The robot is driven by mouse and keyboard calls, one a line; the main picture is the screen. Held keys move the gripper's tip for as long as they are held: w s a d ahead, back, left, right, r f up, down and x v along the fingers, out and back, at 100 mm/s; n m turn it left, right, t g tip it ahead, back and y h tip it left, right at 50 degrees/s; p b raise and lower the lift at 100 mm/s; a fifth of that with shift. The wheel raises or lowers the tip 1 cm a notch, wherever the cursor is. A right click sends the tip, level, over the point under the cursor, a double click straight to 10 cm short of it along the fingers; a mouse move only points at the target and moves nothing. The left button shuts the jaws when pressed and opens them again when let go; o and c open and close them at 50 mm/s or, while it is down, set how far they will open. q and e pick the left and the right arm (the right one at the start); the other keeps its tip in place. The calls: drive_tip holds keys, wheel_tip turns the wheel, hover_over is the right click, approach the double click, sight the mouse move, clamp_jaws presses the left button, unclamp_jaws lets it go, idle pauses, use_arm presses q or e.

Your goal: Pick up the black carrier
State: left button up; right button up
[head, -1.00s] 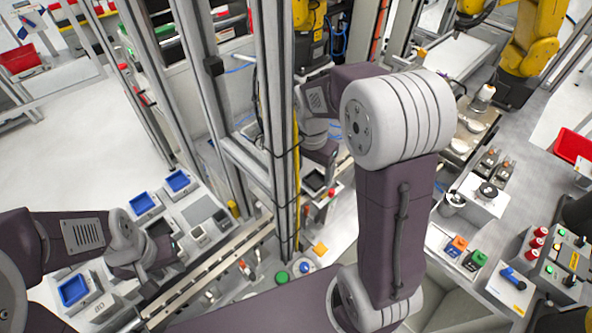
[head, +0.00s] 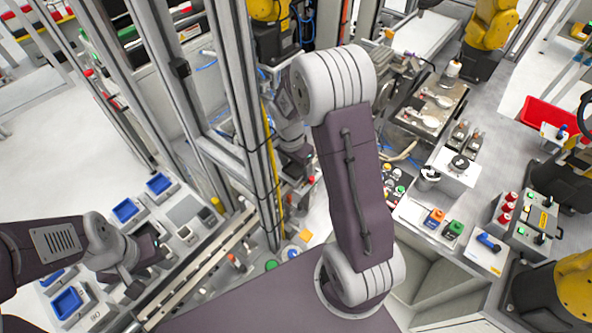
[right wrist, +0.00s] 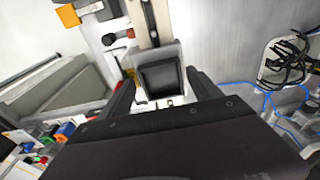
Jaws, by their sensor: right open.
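The black carrier (right wrist: 161,78), a square dark tray-like piece with a raised rim, sits on a light-coloured mount at the end of a rail in the right wrist view. My right gripper (right wrist: 162,88) is open, with one dark finger on either side of the carrier; I cannot tell whether they touch it.
Blue trays (head: 125,210) stand on the left bench beside a conveyor rail (head: 205,262). Tall metal posts (head: 250,130) rise close to my right arm. A control box with buttons (head: 530,225) stands at the right. Blue cables (right wrist: 285,100) lie right of the carrier.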

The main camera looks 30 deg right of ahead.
sight(297, 171)
drive_tip(key=shift+w+f, duration=0.15)
drive_tip(key=shift+a, duration=0.15)
drive_tip(key=c, duration=1.5)
drive_tip(key=shift+w+r, duration=0.1)
drive_tip(key=shift+r, duration=0.2)
drive_tip(key=r, duration=0.2)
drive_tip(key=r+b, duration=0.1)
drive_tip(key=r, duration=0.1)
drive_tip(key=shift+s+d, duration=0.35)
drive_tip(key=shift+d, duration=0.05)
drive_tip(key=s+d+r, duration=0.2)
drive_tip(key=s, duration=0.1)
drive_tip(key=s+d+r+b, duration=0.1)
drive_tip(key=s+d+r, duration=0.3)
drive_tip(key=s, duration=0.1)
drive_tip(key=shift+s+d+r+b, duration=0.25)
drive_tip(key=shift+s+b, duration=0.1)
